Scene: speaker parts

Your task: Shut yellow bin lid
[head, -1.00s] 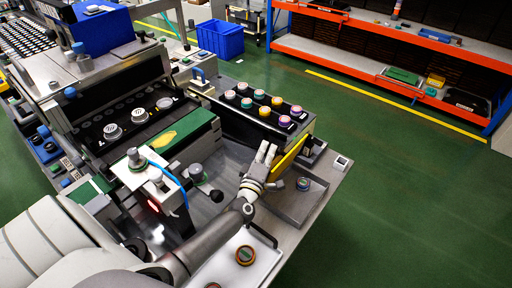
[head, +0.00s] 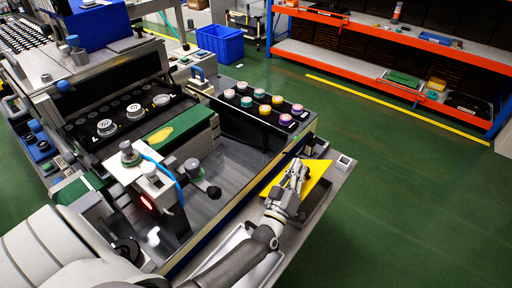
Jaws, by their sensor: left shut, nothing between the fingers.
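The yellow lid (head: 314,178) lies nearly flat over the bin (head: 318,207) at the right edge of the workbench in the head view. Part of the bin's dark side shows below the lid, and its inside is mostly hidden. My left gripper (head: 297,172) is shut and empty. Its fingers are over the left part of the lid, and I cannot tell whether they touch it. My right gripper is not in view.
A black rack with several coloured round parts (head: 261,107) stands behind the bin. A machine with a blue cable (head: 172,178) is to the left. A metal tray (head: 232,245) lies near the front. Open green floor (head: 400,190) is to the right.

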